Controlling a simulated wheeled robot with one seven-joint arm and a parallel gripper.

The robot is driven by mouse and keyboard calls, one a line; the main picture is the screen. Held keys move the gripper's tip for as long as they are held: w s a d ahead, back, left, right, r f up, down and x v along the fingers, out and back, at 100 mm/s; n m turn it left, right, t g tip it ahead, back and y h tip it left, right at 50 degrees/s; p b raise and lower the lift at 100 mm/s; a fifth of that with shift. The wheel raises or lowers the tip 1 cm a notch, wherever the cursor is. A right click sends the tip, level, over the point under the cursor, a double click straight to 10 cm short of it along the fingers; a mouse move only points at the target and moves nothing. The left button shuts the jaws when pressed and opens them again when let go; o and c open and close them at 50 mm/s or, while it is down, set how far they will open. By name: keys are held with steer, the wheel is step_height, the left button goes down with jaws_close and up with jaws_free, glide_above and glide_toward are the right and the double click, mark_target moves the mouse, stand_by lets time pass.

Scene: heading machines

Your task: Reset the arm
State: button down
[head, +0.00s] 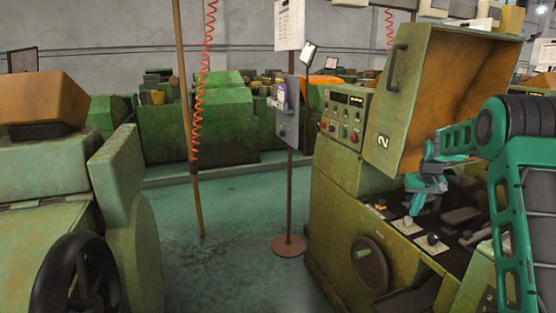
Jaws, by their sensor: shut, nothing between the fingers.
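My arm (508,170), teal and black, comes in from the right edge of the head view and bends down to the left. My gripper (413,212) is at its end, pointing down, shut and empty. It is above the dark open bed of the green heading machine (340,200), near small light-coloured blocks with dark knobs. I cannot tell whether the fingertips touch anything. The machine's hinged cover (400,95), marked 2, stands raised behind my gripper, with its orange-brown inside showing.
A control panel (346,112) with buttons and a handwheel (369,263) are on the machine's left side. A post on a round base (288,245) stands in the aisle. The green floor (225,270) between the machines is mostly clear. Another machine (50,170) stands at left.

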steer(key=shift+r, duration=0.65)
steer(key=s+a+r+m+g, duration=0.1)
steer(key=s+r, duration=0.3)
steer(key=s, duration=0.5)
steer(key=s+r+m, duration=0.1)
steer(key=s+r, duration=0.2)
steer(key=s, duration=0.6)
steer(key=s+a+r+g, duration=0.1)
steer(key=s+r, duration=0.3)
steer(key=s, duration=0.6)
steer(key=s+a+f+m, duration=0.1)
steer(key=s+a+f, duration=0.1)
steer(key=s, duration=1.2)
steer(key=s+a+f+m, duration=0.1)
steer(key=s+a, duration=0.4)
steer(key=s, duration=0.9)
steer(key=shift+a+f+g+y, duration=0.3)
steer(key=shift+f+g, duration=0.1)
steer(key=shift+f, duration=0.15)
steer(key=shift+w, duration=0.1)
